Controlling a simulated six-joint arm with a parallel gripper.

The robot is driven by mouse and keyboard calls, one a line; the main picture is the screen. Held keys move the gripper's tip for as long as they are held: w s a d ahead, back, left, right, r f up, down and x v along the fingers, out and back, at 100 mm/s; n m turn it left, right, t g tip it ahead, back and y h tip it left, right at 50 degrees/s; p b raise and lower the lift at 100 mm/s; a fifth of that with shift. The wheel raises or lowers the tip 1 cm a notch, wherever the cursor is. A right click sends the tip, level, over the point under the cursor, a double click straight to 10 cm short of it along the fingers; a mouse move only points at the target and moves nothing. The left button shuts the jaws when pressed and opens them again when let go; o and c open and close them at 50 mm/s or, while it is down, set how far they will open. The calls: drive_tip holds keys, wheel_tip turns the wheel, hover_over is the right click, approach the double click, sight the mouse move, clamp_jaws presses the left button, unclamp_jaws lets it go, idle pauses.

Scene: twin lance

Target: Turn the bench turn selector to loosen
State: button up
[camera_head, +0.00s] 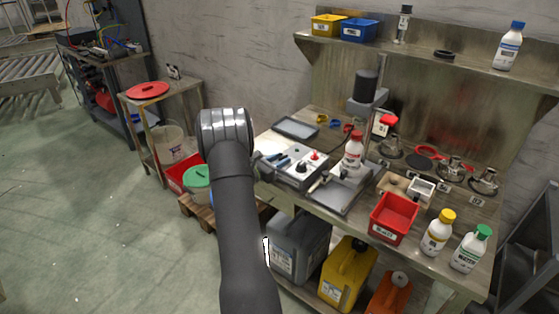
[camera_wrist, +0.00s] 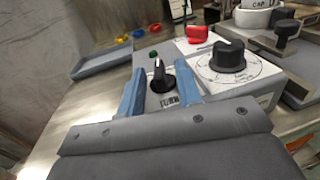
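The bench turn selector (camera_wrist: 160,80) is a small black knob with a pale pointer line, on a white panel marked "TURN". In the wrist view its pointer stands roughly upright. My gripper (camera_wrist: 160,92) has one blue finger on each side of the knob. The fingers look apart from it, with white panel visible between. How far down they reach beside the knob is hard to tell. In the head view my gripper (camera_head: 278,160) is over the left part of the grey control box (camera_head: 309,178), and the selector is hard to make out there.
A larger black dial (camera_wrist: 228,56) with a printed scale sits right of the selector. A green button (camera_wrist: 153,56) and a red switch (camera_wrist: 197,33) are behind.

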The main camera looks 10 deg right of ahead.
clamp_jaws()
drive_tip(key=shift+w+a+m+g+h, duration=0.15)
drive_tip(key=shift+m+g+h, duration=0.25)
drive_tip(key=shift+m+g, duration=0.25)
drive_tip(key=shift+w+m+g+h, duration=0.1)
drive_tip(key=shift+m+g+h, duration=0.35)
drive_tip(key=shift+g, duration=0.4)
drive_tip(key=shift+m+g+h, duration=0.45)
drive_tip(key=shift+m+g, duration=0.55)
drive_tip(key=shift+g, duration=0.5)
unclamp_jaws()
drive_tip(key=shift+a, duration=0.1)
drive_tip(key=v, duration=1.7)
